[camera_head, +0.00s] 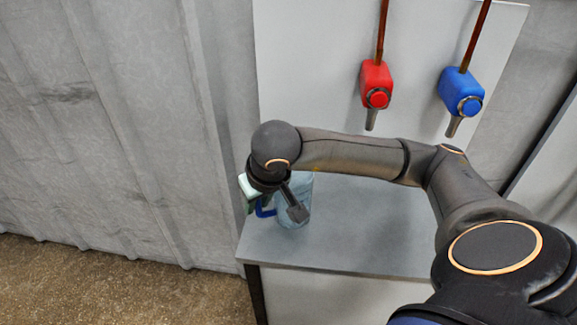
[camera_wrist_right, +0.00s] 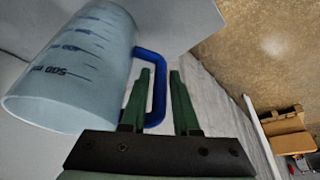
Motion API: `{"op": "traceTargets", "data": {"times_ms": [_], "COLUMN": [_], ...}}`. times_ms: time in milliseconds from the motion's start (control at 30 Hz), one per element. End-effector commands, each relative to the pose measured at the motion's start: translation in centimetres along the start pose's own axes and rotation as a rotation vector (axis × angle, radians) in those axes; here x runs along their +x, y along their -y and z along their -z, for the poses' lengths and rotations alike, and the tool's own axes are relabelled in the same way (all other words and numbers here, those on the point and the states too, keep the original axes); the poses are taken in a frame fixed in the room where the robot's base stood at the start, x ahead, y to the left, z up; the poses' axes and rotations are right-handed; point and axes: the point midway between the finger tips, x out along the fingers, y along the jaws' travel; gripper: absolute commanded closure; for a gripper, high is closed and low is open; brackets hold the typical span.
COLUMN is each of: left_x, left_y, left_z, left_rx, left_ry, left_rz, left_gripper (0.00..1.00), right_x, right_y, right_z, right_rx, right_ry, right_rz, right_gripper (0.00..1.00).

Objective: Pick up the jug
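A clear bluish measuring jug (camera_head: 295,207) stands on the grey counter, partly hidden by my right arm and wrist. Its blue handle (camera_head: 264,209) points left. In the right wrist view the jug (camera_wrist_right: 80,65) fills the upper left, with dark volume marks on its side. My right gripper (camera_wrist_right: 162,76) is open, its two green fingers apart. The blue handle (camera_wrist_right: 159,90) shows between the fingers, with the left finger on the jug's side of the bar. I cannot tell whether either finger touches the handle. My left gripper is not in view.
The grey counter (camera_head: 360,235) has free room to the right of the jug. A red tap (camera_head: 375,85) and a blue tap (camera_head: 460,92) hang from the panel above. A brown box (camera_wrist_right: 285,125) lies on the floor in the right wrist view.

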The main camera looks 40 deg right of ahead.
Motion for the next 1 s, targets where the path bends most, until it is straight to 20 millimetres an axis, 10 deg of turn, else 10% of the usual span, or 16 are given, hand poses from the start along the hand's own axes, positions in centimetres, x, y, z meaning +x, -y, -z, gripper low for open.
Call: {"op": "traceTargets", "data": {"times_ms": [233,1000], "left_x": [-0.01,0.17], "left_y": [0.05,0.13], "left_z": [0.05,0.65], "left_rx": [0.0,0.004], "left_ry": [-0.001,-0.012], "left_rz": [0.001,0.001], "left_gripper": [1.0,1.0], "right_x": [-0.04,-0.07], "right_y": [0.0,-0.01], "right_z": [0.01,0.03], "right_rx": [0.0,0.0], "right_ry": [0.0,-0.001], "right_rz": [0.0,0.0], "right_gripper": [1.0,1.0]}}
